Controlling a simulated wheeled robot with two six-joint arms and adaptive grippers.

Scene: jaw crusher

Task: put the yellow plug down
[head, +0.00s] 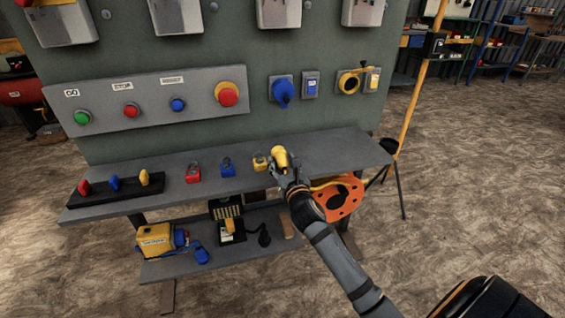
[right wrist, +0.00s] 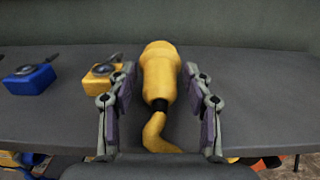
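The yellow plug (head: 279,157) is at the tip of my right gripper (head: 281,171), over the grey shelf (head: 335,149) below the panel. In the right wrist view the plug (right wrist: 160,82) stands lengthwise between the two fingers (right wrist: 159,72). My left gripper is not in view.
The shelf is bare to the right. An orange reel (head: 343,198) is below it. A yellow socket (head: 349,83) is on the panel.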

